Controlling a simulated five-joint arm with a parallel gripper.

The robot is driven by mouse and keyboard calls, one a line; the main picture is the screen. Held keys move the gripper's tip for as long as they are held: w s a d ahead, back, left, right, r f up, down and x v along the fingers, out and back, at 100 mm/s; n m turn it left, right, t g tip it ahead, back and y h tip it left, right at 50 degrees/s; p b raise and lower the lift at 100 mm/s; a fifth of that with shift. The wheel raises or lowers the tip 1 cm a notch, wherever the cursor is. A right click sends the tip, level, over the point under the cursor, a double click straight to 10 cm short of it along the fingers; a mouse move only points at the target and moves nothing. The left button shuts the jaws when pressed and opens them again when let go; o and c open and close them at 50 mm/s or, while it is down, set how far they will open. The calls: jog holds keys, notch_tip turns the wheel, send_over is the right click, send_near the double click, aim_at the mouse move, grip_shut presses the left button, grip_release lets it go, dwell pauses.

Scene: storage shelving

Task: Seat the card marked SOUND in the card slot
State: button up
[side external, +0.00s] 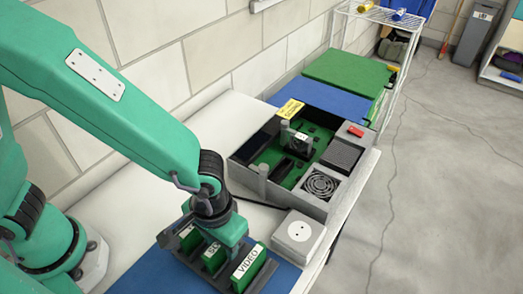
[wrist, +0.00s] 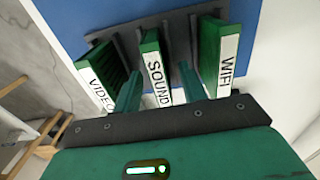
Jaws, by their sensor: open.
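The SOUND card (wrist: 158,82) is green with a white label and stands upright in the middle of a dark rack (wrist: 103,38), between the VIDEO card (wrist: 98,82) and the WIFI card (wrist: 226,60). My gripper (wrist: 160,70) is open, with one finger on each side of the SOUND card; I cannot tell whether they touch it. In the side external view my gripper (side external: 214,228) is low over the rack and partly hides the SOUND card (side external: 213,256). The open grey case (side external: 310,207) holds a green board with dark slots; I cannot tell which is the card slot.
A fan grille (side external: 321,184), a red part (side external: 355,130) and a yellow sign (side external: 291,108) are at the case. Blue (side external: 318,101) and green (side external: 345,72) panels lie behind. White tabletop is clear left of the case.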

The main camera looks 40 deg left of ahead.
grip_shut()
jog(key=shift+r, duration=0.15)
jog(key=shift+r, duration=4.9)
